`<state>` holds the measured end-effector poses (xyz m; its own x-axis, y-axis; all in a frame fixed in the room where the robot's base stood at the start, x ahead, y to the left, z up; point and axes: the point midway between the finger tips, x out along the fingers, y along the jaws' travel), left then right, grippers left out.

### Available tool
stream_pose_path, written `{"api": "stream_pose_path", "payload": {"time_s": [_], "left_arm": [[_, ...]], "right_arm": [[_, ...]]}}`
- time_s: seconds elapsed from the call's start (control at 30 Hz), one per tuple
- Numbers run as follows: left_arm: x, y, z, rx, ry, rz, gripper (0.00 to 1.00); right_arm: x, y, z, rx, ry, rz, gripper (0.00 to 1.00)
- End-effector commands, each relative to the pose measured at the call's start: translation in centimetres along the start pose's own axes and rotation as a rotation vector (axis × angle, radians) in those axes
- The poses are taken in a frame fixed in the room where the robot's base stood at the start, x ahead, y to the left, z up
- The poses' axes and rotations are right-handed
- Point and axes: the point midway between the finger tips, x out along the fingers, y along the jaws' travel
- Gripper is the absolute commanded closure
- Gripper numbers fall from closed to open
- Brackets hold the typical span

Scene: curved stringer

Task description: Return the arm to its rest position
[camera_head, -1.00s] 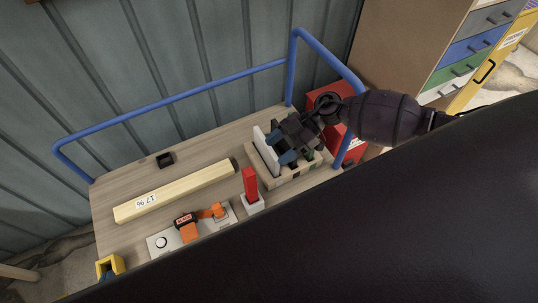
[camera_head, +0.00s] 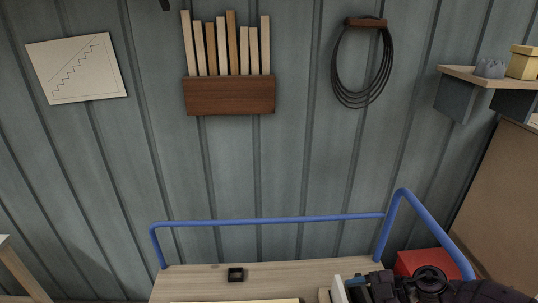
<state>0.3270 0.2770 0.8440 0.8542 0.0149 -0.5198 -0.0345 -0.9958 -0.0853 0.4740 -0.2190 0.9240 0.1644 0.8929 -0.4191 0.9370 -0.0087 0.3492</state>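My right arm comes in at the lower right corner, and its dark gripper (camera_head: 380,292) is over the right end of the wooden worktop (camera_head: 200,280), beside a pale upright piece (camera_head: 339,290). The bottom edge of the picture cuts the gripper off, so I cannot see whether its fingers are open or shut. My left gripper is not in view.
A blue rail (camera_head: 270,220) runs along the worktop's back and right side. A small black box (camera_head: 235,274) and a pale wooden bar (camera_head: 262,301) lie on the worktop. A red box (camera_head: 420,262) stands at the right. A shelf (camera_head: 480,76) juts from the wall.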

Motion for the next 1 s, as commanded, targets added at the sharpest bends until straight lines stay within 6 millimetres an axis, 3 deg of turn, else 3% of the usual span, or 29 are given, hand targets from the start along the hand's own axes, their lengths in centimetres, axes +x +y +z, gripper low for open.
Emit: {"api": "stream_pose_path", "payload": {"time_s": [0.1,0.2,0.33,0.43,0.57,0.67,1.0], "left_arm": [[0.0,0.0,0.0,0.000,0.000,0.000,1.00],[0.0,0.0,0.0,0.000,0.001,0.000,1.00],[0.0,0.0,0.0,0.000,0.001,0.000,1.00],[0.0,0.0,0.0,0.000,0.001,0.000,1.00],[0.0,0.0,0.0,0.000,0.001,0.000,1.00],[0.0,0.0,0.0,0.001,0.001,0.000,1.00],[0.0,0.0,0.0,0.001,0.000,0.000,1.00]], "right_arm": [[0.1,4.3,-2.3,-0.152,0.029,0.215,0.39],[0.3,7.2,-4.2,-0.224,0.039,0.413,0.39],[0.0,9.0,-5.3,-0.214,0.001,0.673,0.39],[-0.6,8.8,-4.7,-0.126,-0.072,0.844,0.39],[-1.5,6.3,-2.6,0.069,-0.192,0.991,0.39],[-2.1,3.2,-0.7,0.240,-0.266,1.049,0.39],[-4.2,-9.6,3.4,0.777,-0.335,1.186,0.39]]}}
